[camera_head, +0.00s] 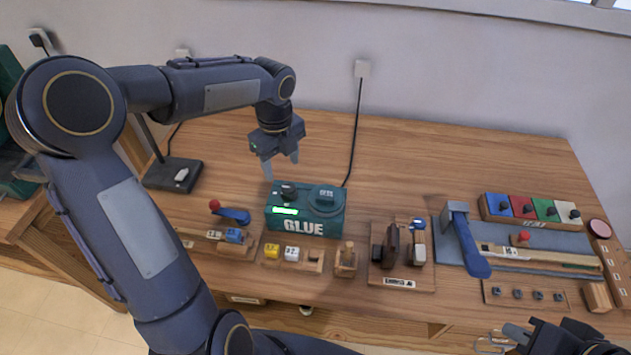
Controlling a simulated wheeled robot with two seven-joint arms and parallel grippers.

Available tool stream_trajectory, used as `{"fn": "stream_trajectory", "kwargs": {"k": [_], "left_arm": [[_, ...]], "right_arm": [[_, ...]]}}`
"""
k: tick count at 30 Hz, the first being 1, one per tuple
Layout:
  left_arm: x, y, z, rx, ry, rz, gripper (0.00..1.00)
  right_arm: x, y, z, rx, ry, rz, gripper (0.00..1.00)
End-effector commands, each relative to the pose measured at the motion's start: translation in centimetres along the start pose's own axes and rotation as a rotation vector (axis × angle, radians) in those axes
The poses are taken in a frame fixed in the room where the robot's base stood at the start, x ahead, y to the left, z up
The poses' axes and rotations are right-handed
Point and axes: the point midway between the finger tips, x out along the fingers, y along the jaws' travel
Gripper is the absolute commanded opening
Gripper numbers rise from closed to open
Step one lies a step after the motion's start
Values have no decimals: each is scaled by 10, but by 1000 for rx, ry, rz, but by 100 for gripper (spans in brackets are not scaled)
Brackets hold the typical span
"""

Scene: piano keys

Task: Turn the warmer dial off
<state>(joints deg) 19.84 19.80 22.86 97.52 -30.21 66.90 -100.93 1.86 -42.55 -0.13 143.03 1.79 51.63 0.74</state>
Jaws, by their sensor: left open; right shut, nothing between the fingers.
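My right gripper (512,334) is shut and empty at the bottom right, partly cut off by the frame edge.
A red-knobbed tool (232,214) and small numbered blocks lie left of and before the warmer. A board with upright tools (403,270) and a blue lever press (466,240) stand to the right. The table behind the warmer is clear.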

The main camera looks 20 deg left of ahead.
Motion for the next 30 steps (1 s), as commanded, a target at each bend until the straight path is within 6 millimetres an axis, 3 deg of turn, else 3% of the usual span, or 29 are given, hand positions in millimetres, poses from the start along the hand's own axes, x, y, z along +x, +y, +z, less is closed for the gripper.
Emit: {"fn": "stream_trajectory", "kwargs": {"k": [5, 18, 30], "left_arm": [[16, -9, 7, 110, 7, 18, 56], [78, -7, 6, 110, 8, 18, 56], [88, -8, 6, 108, 7, 15, 56]], "right_arm": [[0, 0, 0, 0, 0, 0, 0], [-4, -2, -2, 0, 0, 0, 0], [-4, -2, -2, 0, 0, 0, 0]]}}
